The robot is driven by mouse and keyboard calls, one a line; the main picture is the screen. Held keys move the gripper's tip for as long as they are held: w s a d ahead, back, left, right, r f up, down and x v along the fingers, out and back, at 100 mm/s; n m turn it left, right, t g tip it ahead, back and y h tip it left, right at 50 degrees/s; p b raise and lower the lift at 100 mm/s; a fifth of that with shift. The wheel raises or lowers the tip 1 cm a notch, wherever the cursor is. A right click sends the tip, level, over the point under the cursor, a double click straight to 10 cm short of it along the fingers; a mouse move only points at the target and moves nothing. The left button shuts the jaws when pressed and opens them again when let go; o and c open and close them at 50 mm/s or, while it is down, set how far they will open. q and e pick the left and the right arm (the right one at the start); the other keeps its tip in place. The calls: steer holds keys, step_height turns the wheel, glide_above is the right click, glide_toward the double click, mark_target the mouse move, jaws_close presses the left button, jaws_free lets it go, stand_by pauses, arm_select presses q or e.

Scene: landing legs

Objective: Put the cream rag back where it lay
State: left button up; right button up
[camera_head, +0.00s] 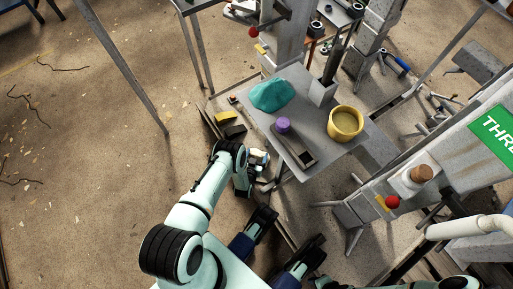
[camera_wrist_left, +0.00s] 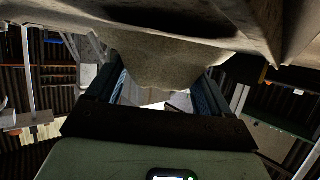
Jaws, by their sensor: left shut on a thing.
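My left gripper (camera_head: 261,161) is low beside the near left edge of the grey table (camera_head: 258,112) in the head view. In the left wrist view its two blue-padded fingers (camera_wrist_left: 162,98) are shut on a beige, speckled cloth-like thing, the cream rag (camera_wrist_left: 160,62), which bulges above and between them. In the head view the rag is too small and covered to make out clearly. Where it lay before cannot be told from these frames.
The table holds a teal cloth (camera_head: 270,95), a purple object (camera_head: 283,125), a dark flat tray (camera_head: 307,159), a yellow pot (camera_head: 345,124) and a grey holder (camera_head: 321,92). Yellow and dark pieces (camera_head: 229,118) lie left of it. The floor at left is mostly free.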

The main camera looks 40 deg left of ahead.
arm_select(q)
steer(key=shift+f, duration=0.4)
arm_select(e)
steer(key=shift+f, duration=0.1)
arm_select(q)
steer(key=o, duration=0.9)
steer(key=p+v, duration=0.5)
steer(key=v, duration=0.8)
steer(key=shift+s, duration=0.2)
arm_select(e)
steer(key=w+a+r+t, duration=0.1)
steer(key=w+r+t, duration=0.2)
steer(key=w+r, duration=0.4)
steer(key=w, duration=0.3)
steer(key=shift+a+r+n+t, duration=0.2)
steer(key=shift+r+n+t, duration=0.1)
steer(key=shift+t, duration=0.1)
arm_select(q)
steer(key=shift+r, duration=0.1)
